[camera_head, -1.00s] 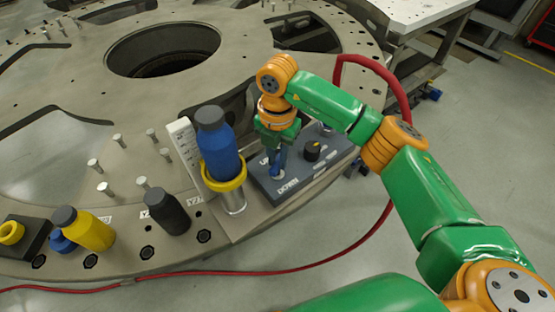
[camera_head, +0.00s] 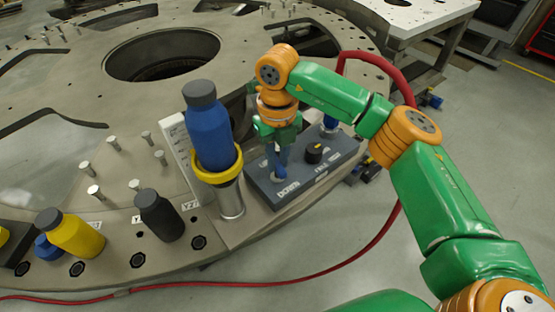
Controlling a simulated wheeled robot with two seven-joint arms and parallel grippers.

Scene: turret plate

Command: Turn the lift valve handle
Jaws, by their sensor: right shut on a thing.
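The lift valve handle (camera_head: 281,160) is a small blue lever on a dark grey control panel (camera_head: 316,179) with a DOWN label. My right gripper (camera_head: 279,150) reaches down from above and is shut on the handle, hiding much of it. Beside the panel, a lift post (camera_head: 231,200) of bright metal carries a yellow ring (camera_head: 219,172). A blue bottle (camera_head: 209,135) with a dark cap stands upright in the ring. My left gripper is not in view.
A black knob (camera_head: 313,153) with a yellow mark sits on the panel. A yellow bottle (camera_head: 78,233), a black bottle (camera_head: 160,215) and several metal pins stand on the turret plate (camera_head: 60,100). A red hose (camera_head: 345,262) curves around the plate's right side.

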